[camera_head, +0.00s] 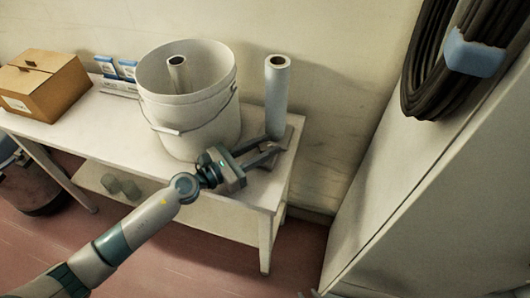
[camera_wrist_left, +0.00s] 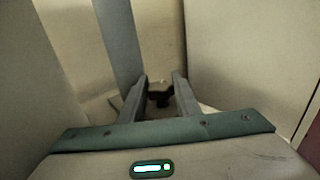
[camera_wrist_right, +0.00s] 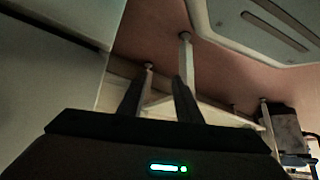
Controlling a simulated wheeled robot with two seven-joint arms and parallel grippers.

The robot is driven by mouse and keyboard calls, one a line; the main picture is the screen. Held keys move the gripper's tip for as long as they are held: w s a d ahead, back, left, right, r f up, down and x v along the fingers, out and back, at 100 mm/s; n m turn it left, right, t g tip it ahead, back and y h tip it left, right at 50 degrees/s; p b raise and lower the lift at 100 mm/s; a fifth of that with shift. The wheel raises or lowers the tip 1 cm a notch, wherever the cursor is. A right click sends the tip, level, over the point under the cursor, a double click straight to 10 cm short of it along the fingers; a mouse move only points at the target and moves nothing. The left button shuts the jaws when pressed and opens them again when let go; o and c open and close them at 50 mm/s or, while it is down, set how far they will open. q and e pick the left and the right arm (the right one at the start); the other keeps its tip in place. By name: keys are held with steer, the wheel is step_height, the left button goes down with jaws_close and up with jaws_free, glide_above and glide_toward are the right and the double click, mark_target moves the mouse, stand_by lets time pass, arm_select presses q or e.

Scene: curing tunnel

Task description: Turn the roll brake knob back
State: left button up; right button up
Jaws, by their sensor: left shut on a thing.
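The dark roll brake knob (camera_wrist_left: 160,98) sits between the fingers of my left gripper (camera_wrist_left: 160,84) in the left wrist view. My left gripper also shows in the head view (camera_head: 269,150), low at the table's right end, shut on the knob, which is mostly hidden there. The grey upright roll (camera_head: 277,100) stands just behind the gripper and also shows in the left wrist view (camera_wrist_left: 119,42). My right gripper (camera_wrist_right: 163,75) has its fingers apart with nothing seen between them, in the right wrist view.
A white bucket (camera_head: 200,128) with a roll inside stands left of my left gripper on the white table (camera_head: 120,112). A cardboard box (camera_head: 45,85) and small blue-white packs (camera_head: 118,72) are farther left. A tall pale cabinet (camera_head: 425,160) with hanging dark hose (camera_head: 432,75) stands right.

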arm_select(q)
steer(key=shift+m+g+h+b, duration=0.4)
steer(key=shift+g+b, duration=0.1)
steer(key=shift+b, duration=0.1)
arm_select(e)
steer(key=shift+s+d+f+g, duration=0.3)
steer(key=shift+d+f+g, duration=0.3)
steer(key=shift+d+f, duration=0.15)
arm_select(q)
steer(key=o, duration=1)
steer(key=shift+o, duration=0.2)
steer(key=shift+a, duration=0.1)
arm_select(e)
steer(key=shift+f, duration=0.1)
arm_select(q)
steer(key=shift+s+a+f, duration=0.1)
steer(key=shift+s+a, duration=0.15)
steer(key=shift+a, duration=0.15)
steer(key=b+v, duration=0.5)
steer(key=v, duration=0.9)
steer(key=shift+s+a, duration=0.15)
steer(key=shift+b+v, duration=0.55)
steer(key=shift+v, duration=0.4)
arm_select(e)
steer(key=s+d+f+g+h, duration=0.1)
steer(key=s+d+g, duration=0.2)
steer(key=d+g, duration=0.1)
steer(key=shift+s+d+f+m+h, duration=0.2)
steer(key=shift+s+d+m+h, duration=0.1)
steer(key=shift+s, duration=0.05)
